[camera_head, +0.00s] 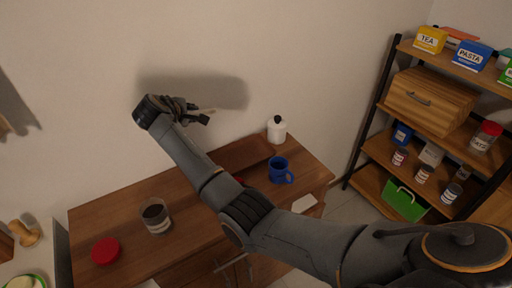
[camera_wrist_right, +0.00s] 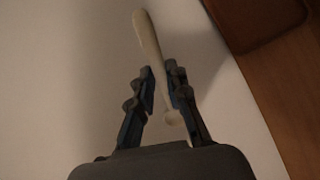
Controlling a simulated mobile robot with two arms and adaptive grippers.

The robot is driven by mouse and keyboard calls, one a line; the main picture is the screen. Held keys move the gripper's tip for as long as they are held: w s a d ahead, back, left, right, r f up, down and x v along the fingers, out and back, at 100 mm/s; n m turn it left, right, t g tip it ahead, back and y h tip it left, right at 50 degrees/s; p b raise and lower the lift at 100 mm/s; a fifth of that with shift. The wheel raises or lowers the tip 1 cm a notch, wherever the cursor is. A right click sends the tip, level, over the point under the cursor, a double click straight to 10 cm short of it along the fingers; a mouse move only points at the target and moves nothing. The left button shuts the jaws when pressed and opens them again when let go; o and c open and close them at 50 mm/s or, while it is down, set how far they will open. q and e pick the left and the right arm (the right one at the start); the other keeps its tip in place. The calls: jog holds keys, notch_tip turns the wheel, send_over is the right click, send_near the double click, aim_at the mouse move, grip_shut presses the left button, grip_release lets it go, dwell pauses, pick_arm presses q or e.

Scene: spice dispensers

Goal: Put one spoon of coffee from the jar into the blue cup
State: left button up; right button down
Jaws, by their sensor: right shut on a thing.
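My right gripper (camera_head: 197,115) is raised in front of the wall, above the back of the wooden counter. It is shut on a pale spoon (camera_wrist_right: 150,42), whose handle passes between the fingers (camera_wrist_right: 160,98) in the right wrist view. I cannot tell whether the spoon holds coffee. The clear open jar (camera_head: 156,215), dark coffee inside, stands on the counter's left part, below and left of the gripper. The blue cup (camera_head: 280,171) stands upright on the right part, right of my forearm. My left gripper is not in view.
A red lid (camera_head: 105,250) lies left of the jar. A brown board (camera_head: 243,152) and a white bottle (camera_head: 276,130) are at the counter's back. A white card (camera_head: 304,202) lies near the cup. Shelves (camera_head: 445,120) with boxes and jars stand at right.

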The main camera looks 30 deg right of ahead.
jog(key=shift+s+a+f, duration=0.45)
jog(key=shift+f, duration=0.15)
jog(key=shift+f, duration=0.2)
jog(key=shift+f, duration=0.2)
notch_tip(320, 180, down, 5)
jog(key=shift+f+b, duration=0.15)
jog(key=shift+b, duration=1)
